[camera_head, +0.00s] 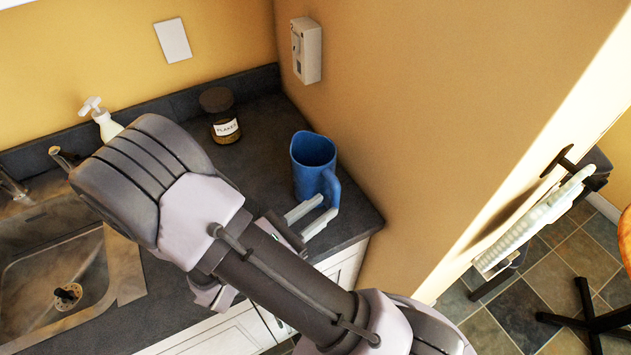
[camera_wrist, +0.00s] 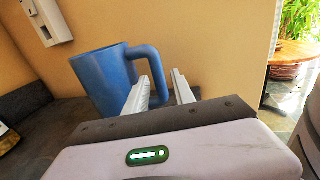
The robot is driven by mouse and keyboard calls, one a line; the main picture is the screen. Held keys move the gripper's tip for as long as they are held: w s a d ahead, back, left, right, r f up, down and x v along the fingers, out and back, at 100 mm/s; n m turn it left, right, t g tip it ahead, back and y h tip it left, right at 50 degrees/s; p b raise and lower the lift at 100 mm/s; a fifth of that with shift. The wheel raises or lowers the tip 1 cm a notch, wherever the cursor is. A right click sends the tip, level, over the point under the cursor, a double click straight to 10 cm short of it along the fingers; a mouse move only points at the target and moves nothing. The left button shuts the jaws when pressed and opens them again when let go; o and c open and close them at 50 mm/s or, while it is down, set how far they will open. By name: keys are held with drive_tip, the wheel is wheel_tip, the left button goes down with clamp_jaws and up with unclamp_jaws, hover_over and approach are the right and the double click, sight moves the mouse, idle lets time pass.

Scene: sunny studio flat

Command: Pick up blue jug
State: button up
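The blue jug (camera_head: 311,163) stands upright on the dark countertop near the corner, its handle toward the front right. In the wrist view the jug (camera_wrist: 100,82) stands just beyond the fingers, with its handle to the right. My gripper (camera_head: 318,214) is open, its two pale fingers pointing at the handle from the front. In the wrist view my gripper (camera_wrist: 161,88) has one finger in front of the handle's lower part and the other to its right. Whether a finger touches the handle is unclear.
A labelled jar (camera_head: 220,118) and a soap dispenser (camera_head: 101,120) stand at the back of the counter. A sink (camera_head: 55,262) is at left. The wall (camera_head: 400,110) rises close to the jug's right. A white wall box (camera_head: 306,50) hangs above.

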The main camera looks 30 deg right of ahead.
drive_tip(key=shift+x, duration=1.25)
drive_tip(key=b+x, duration=0.1)
drive_tip(key=x, duration=0.2)
drive_tip(key=f+b+x, duration=0.1)
drive_tip(key=x, duration=0.1)
drive_tip(key=shift+w+d+b, duration=0.15)
drive_tip(key=shift+w+b, duration=0.1)
drive_tip(key=shift+b, duration=0.05)
drive_tip(key=shift+d+r, duration=0.15)
drive_tip(key=shift+c, duration=0.2)
clamp_jaws()
